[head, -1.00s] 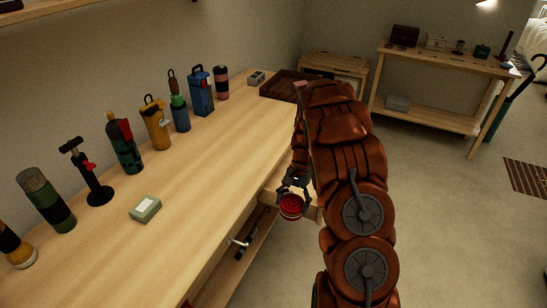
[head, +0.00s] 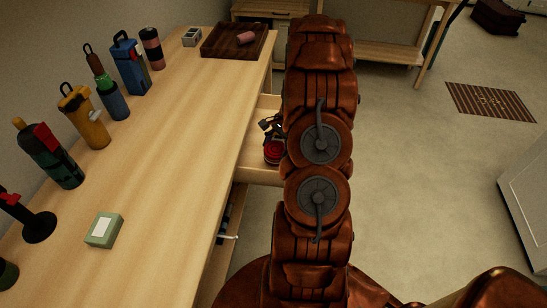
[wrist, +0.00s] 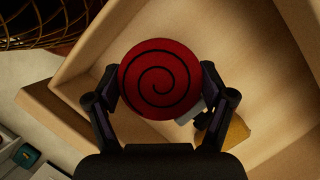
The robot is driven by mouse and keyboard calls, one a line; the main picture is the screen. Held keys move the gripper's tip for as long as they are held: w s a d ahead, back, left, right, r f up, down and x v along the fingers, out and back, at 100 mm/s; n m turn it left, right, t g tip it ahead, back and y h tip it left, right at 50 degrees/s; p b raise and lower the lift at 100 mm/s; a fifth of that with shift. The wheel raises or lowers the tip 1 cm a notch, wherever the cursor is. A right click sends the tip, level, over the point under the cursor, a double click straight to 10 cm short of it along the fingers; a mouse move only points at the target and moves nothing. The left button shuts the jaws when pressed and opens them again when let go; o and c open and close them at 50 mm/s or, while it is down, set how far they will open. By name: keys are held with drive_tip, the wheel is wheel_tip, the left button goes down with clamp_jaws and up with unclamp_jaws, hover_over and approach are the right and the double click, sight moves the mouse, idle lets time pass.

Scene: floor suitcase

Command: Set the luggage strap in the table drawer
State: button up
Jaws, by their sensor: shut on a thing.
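The luggage strap is a red roll with a dark spiral on its face; in the wrist view the strap (wrist: 158,78) sits between both fingers. My gripper (wrist: 160,95) is shut on it. In the head view the strap (head: 274,151) and my gripper (head: 270,130) are at the open table drawer (head: 258,172), partly hidden by my arm. In the wrist view the wooden drawer (wrist: 245,50) lies behind the strap. A yellow-and-grey item (wrist: 235,132) is inside it, partly covered by a finger. I cannot tell whether the strap touches the drawer floor.
Several bottles and tools, such as a yellow bottle (head: 85,118), line the tabletop's wall side. A green box (head: 104,230) lies nearer. A dark tray (head: 222,50) with a pink roll (head: 246,37) is at the far end. Floor right of my arm is clear around a striped mat (head: 490,101).

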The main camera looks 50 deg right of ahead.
drive_tip(key=shift+f+b, duration=0.5)
drive_tip(key=shift+f, duration=1.55)
drive_tip(key=shift+f, duration=0.1)
drive_tip(key=o, duration=1.3)
drive_tip(key=shift+c, duration=0.2)
